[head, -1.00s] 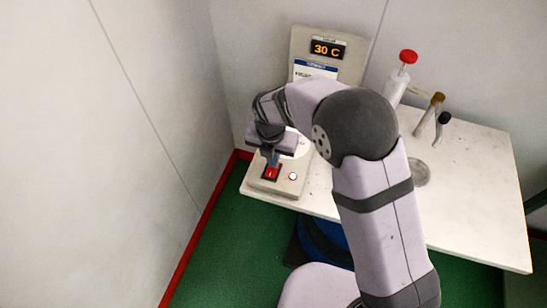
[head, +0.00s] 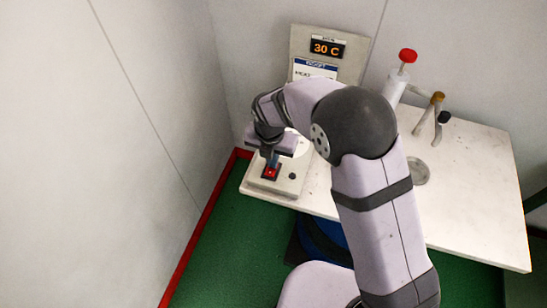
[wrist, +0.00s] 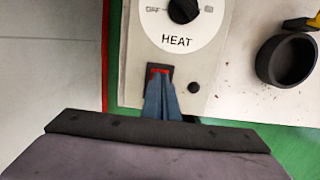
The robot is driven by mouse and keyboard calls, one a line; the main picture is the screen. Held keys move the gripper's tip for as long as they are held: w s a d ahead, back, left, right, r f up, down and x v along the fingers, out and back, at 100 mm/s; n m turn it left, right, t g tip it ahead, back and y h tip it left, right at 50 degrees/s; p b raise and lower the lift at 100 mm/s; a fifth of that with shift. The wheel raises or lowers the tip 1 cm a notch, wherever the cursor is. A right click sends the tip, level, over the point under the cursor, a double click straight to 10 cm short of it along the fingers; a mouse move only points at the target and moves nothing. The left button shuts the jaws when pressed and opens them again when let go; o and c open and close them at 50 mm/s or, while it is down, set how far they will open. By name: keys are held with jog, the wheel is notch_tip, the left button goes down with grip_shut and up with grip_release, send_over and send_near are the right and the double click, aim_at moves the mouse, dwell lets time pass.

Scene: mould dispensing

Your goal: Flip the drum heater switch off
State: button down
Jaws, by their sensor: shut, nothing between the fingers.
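The drum heater switch (head: 271,173) is a red rocker in a dark frame on the pale control box (head: 290,186) at the table's left end. In the wrist view the red switch (wrist: 159,71) shows just beyond my fingertips. My gripper (head: 273,162) is shut and empty, its blue fingers pointing down at the switch; I cannot tell whether they touch it. In the wrist view my gripper (wrist: 161,80) partly covers the switch. A small round lamp (head: 292,176) beside the switch is dark. A dial labelled HEAT (wrist: 183,10) sits behind the switch.
A display panel (head: 327,48) reading 30 C stands behind the box. A red-topped cylinder (head: 400,75) and handled taps (head: 431,116) stand on the white table (head: 470,190). A dark round cup (wrist: 287,60) is right of the box in the wrist view.

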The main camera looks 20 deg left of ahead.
aim_at(271, 171)
jog(key=shift+s, duration=0.7)
jog(key=shift+w+r, duration=0.1)
jog(key=shift+r, duration=0.1)
jog(key=shift+r+p, duration=0.25)
jog(key=shift+p, duration=0.2)
jog(key=r+p, duration=0.3)
jog(key=shift+s+r+p, duration=0.25)
jog(key=shift+r+p, duration=0.15)
jog(key=shift+r+b, duration=0.3)
jog(key=shift+b, duration=0.5)
notch_tip(271, 171, up, 9)
jog(key=s+b, duration=0.1)
jog(key=b, duration=0.1)
jog(key=shift+s+f, duration=0.15)
jog(key=shift+f, duration=0.05)
jog(key=shift+b, duration=0.35)
